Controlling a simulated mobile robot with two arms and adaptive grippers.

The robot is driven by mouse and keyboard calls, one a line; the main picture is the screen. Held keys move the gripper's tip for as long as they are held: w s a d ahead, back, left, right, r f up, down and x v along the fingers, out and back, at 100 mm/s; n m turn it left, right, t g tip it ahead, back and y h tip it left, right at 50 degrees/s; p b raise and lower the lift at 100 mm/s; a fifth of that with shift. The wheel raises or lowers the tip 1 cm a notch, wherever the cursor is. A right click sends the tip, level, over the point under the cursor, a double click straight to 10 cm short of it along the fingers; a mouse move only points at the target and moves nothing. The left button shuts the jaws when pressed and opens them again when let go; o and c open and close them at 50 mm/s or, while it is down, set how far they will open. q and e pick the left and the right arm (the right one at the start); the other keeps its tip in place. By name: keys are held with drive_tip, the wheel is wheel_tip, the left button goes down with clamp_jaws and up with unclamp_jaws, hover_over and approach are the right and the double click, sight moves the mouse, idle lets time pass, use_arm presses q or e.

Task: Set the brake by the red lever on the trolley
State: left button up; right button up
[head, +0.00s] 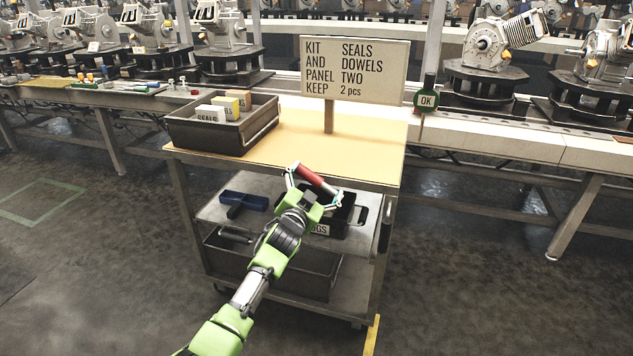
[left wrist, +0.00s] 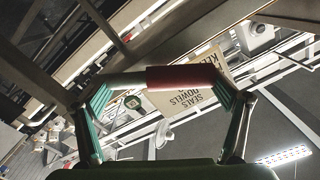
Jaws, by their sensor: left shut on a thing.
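The trolley (head: 290,158) stands in the middle of the head view, with a tan top and shelves below. My left gripper (head: 317,185) is in front of its upper shelf, just below the top's front edge. It is shut on a rod, with a finger at each end. The rod is red (head: 318,180) over much of its length and grey at one end; its red part (left wrist: 180,78) also shows in the left wrist view. I cannot tell whether this rod is the red lever or is fixed to the trolley. No other red lever shows. My right gripper is not in view.
A dark tray (head: 222,134) with small boxes and a sign (head: 354,70) stand on the trolley top. The shelf holds a blue item (head: 245,200) and a black bin (head: 350,222). A conveyor (head: 510,135) runs behind. The floor at left is clear.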

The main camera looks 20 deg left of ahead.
use_arm(q)
drive_tip(key=o, duration=1.4)
drive_tip(key=shift+s, duration=0.3)
drive_tip(key=s, duration=1.1)
drive_tip(key=shift+s+a, duration=0.15)
drive_tip(key=shift+s, duration=0.05)
